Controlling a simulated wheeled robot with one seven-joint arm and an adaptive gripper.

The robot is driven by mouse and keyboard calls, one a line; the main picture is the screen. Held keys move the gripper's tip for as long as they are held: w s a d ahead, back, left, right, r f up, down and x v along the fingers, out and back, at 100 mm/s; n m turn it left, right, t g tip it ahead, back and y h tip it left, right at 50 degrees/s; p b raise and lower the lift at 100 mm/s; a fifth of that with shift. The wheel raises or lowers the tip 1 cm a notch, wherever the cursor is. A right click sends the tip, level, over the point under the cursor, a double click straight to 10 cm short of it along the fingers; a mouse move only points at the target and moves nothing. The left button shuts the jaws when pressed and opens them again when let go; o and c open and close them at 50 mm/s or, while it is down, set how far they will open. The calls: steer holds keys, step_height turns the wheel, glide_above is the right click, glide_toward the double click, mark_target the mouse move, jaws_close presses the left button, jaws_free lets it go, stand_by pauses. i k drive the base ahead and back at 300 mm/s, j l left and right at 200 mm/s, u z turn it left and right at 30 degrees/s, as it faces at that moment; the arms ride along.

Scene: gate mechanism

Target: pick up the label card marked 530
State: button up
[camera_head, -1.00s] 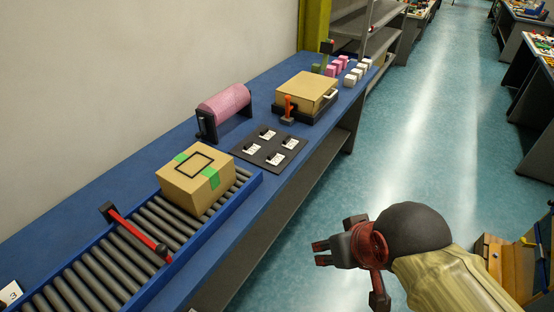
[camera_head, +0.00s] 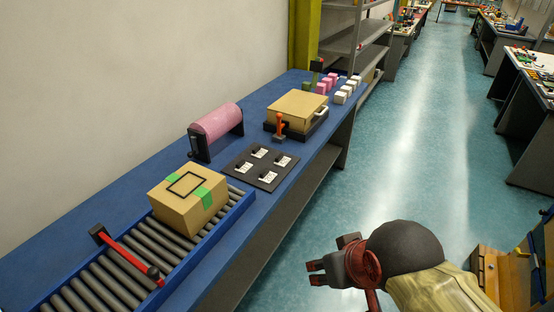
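Several small white label cards lie on a dark board (camera_head: 259,168) on the blue table, each with a black piece on it. They are the back card (camera_head: 260,152), the right card (camera_head: 282,161), the left card (camera_head: 245,168) and the front card (camera_head: 268,178). Their print is too small to read, so I cannot tell which is marked 530. My gripper (camera_head: 311,273) is at the lower middle, over the floor beside the table and well apart from the cards. Its two fingers point left with a gap between them, and nothing is between them.
A cardboard box (camera_head: 187,212) with green tape sits on the roller conveyor (camera_head: 90,285), near a red bar (camera_head: 128,255). A pink roll (camera_head: 216,123) stands behind the board. A flat box in a black tray (camera_head: 297,114) is at its right. The aisle floor (camera_head: 400,150) is clear.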

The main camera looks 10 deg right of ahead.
mark_target(257, 151)
steer(key=i+l+z, duration=0.15)
steer(key=i+l, duration=1.3)
steer(key=i+j, duration=0.05)
